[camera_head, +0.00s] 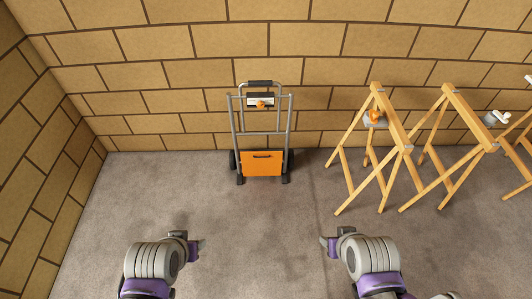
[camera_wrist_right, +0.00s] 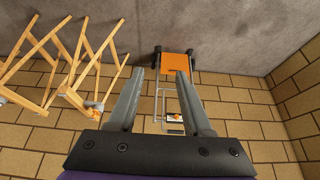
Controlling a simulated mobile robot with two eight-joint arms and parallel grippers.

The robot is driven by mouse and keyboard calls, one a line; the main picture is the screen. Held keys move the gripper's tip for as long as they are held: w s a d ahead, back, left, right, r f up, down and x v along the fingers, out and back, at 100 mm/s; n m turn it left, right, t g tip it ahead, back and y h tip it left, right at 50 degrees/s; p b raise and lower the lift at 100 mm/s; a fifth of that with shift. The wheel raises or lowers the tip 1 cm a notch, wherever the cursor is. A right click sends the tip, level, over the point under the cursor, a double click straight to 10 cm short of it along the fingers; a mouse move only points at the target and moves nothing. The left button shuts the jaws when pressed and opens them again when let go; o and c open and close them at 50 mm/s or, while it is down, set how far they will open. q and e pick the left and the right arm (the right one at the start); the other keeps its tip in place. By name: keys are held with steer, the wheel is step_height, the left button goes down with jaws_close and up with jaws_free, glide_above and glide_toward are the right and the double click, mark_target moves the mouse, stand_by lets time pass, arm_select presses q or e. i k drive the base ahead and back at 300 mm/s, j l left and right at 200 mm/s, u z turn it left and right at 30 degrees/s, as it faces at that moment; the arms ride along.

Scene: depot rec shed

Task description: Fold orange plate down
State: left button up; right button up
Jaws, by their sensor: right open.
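The orange plate (camera_head: 262,167) stands upright, folded against the lower front of a grey hand truck (camera_head: 289,118) by the back wall. A dark handle strip shows near the plate's top edge. In the right wrist view the orange plate (camera_wrist_right: 176,65) and hand truck appear upside down, beyond the fingers. My right gripper (camera_wrist_right: 156,95) is open and empty, well apart from the plate. In the head view my right gripper (camera_head: 324,243) is at the lower middle. My left gripper (camera_head: 202,245) is at the lower left, far from the plate; its jaw opening is unclear.
Wooden trestles (camera_head: 392,118) stand right of the hand truck, with small grey and orange items (camera_head: 375,118) on them. A small white and orange item (camera_head: 261,102) sits on the hand truck's upper frame. The grey floor (camera_head: 250,218) before the truck is clear. Block walls (camera_head: 180,90) bound the back and left.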

mark_target(266, 163)
steer(key=i+j+z, duration=0.4)
steer(key=i, duration=0.2)
steer(key=i+j+z, duration=0.35)
steer(key=i+j, duration=0.15)
steer(key=i+j+z, duration=0.4)
steer(key=j, duration=0.3)
